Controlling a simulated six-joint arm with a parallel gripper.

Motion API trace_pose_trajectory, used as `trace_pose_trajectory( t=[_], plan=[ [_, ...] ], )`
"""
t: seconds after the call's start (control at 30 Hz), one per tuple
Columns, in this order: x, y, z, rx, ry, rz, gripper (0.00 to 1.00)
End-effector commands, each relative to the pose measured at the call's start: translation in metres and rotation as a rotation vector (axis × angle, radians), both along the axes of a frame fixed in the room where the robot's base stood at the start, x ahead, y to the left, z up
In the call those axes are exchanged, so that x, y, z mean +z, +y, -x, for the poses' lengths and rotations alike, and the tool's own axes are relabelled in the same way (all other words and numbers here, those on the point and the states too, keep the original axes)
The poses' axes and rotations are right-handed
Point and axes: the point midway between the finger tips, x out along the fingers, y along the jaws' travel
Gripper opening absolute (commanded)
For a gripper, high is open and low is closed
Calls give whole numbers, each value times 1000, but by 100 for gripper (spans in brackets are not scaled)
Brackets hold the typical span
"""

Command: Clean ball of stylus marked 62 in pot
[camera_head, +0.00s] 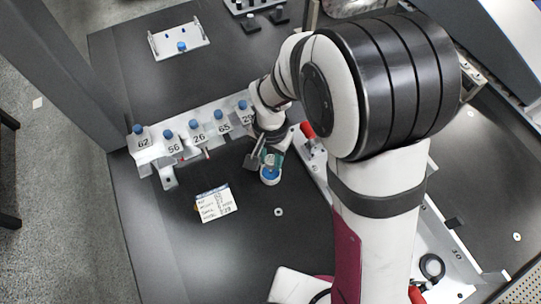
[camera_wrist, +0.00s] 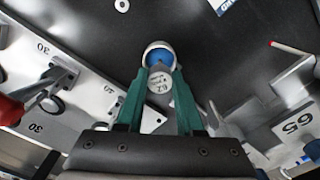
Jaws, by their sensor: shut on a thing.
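My gripper (camera_head: 266,158) is shut on a stylus (camera_wrist: 158,82), a pale round-ended piece held between its two green fingers (camera_wrist: 155,100). Its end face carries a small mark that I cannot read for certain. The pot (camera_head: 270,175) is white-rimmed with a blue inside and stands on the dark table below my gripper. In the wrist view the pot (camera_wrist: 158,48) shows just beyond the fingertips. The held piece overlaps the pot in view, and its ball is hidden, so I cannot tell whether it touches the blue inside.
A pale rack (camera_head: 157,155) holds several blue-topped pieces above number labels, 62 at the left end. A written card (camera_head: 216,204) and a small washer (camera_head: 279,212) lie on the table. A white plate with a red handle (camera_head: 308,130) is close right of my gripper.

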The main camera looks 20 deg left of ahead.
Motion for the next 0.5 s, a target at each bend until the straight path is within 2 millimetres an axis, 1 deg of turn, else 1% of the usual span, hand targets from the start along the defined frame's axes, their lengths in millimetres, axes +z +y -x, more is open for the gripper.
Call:
trace_pose_trajectory(
  t=[0.1,0.2,0.23,0.3,0.5],
  plan=[
    [-1,-1,1,215,3,2,0],
    [-1,-1,1,397,4,2,0],
    [-1,-1,1,432,4,2,0],
    [-1,-1,1,470,5,2,0],
    [-2,-1,1,458,6,3,0]
  ],
)
